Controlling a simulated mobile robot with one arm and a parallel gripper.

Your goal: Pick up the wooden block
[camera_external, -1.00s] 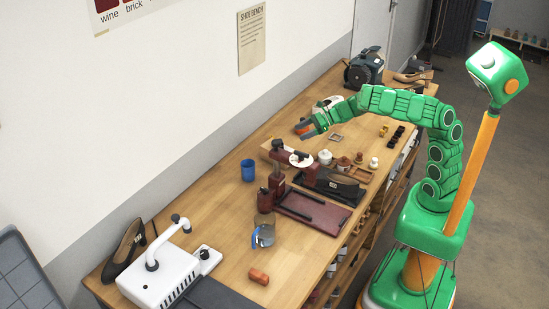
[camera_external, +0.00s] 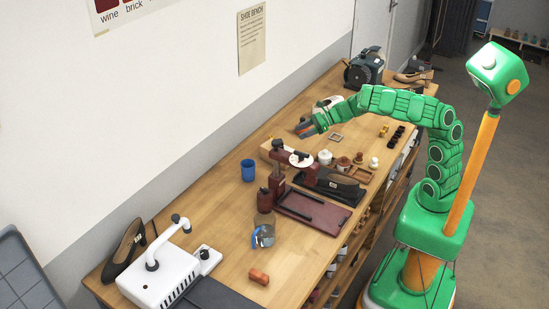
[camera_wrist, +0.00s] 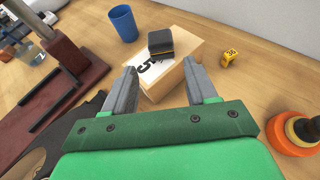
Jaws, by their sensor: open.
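The wooden block (camera_wrist: 192,50) is pale and box-shaped, with a white label bearing a dark 5. In the wrist view it lies on the bench just beyond my fingers. A small dark block with a thin yellow-orange stripe (camera_wrist: 160,43) rests on its top. My gripper (camera_wrist: 158,88) is open, and the near end of the wooden block shows in the gap between its fingertips. I cannot tell whether they touch it. In the external view my gripper (camera_external: 304,131) is above the bench, and the wooden block (camera_external: 268,151) shows partly to its lower left.
A blue cup (camera_wrist: 123,23) stands behind the block to the left. An orange ringed object (camera_wrist: 293,130) is at the lower right. A dark red stand (camera_wrist: 62,50) rises at the left.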

